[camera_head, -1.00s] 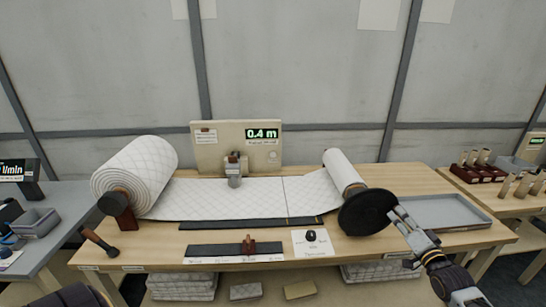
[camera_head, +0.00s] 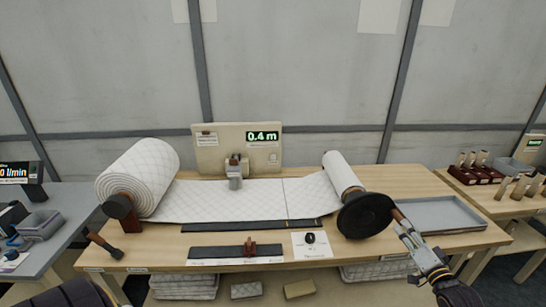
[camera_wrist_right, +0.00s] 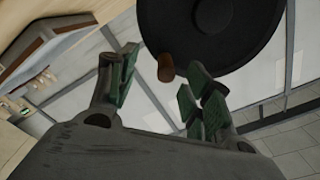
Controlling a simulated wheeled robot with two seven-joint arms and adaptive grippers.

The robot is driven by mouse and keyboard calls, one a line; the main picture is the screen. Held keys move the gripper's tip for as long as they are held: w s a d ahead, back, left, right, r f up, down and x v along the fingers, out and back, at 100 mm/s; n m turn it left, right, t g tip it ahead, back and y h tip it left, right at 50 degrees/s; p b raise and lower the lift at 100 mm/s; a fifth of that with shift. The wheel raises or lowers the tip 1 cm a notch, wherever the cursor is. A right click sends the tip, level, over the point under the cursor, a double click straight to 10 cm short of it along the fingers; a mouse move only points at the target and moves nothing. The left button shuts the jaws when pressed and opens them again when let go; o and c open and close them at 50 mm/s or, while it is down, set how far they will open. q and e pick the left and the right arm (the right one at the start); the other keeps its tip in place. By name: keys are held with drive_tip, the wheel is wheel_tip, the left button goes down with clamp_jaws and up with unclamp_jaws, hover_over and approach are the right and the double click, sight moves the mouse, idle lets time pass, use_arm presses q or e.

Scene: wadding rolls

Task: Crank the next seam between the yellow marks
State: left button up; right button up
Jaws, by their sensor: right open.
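The white quilted wadding runs from the big roll (camera_head: 138,178) on the left to the smaller take-up roll (camera_head: 343,172) on the right. A seam (camera_head: 285,198) crosses the flat sheet right of its middle. A dark strip (camera_head: 235,226) lies along the sheet's front edge, with small yellowish marks near its right end; the seam lies near them. A black crank disc (camera_head: 366,215) on the take-up roll carries a brown handle (camera_wrist_right: 166,68). My right gripper (camera_head: 401,222) is open at the disc's right; in the wrist view its fingers (camera_wrist_right: 160,82) flank the handle, apart from it.
A display panel (camera_head: 237,150) reading 0.4 m stands behind the sheet. A grey tray (camera_head: 440,215) lies right of the disc. A dark bar with a brown clamp (camera_head: 249,247) and a white card with a black knob (camera_head: 310,238) lie in front. A brown-handled tool (camera_head: 104,244) is at front left.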

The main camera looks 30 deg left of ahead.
drive_tip(key=p+v, duration=0.3)
drive_tip(key=v, duration=0.2)
drive_tip(key=shift+s+d, duration=0.15)
drive_tip(key=shift+s, duration=0.1)
idle(0.3)
idle(0.6)
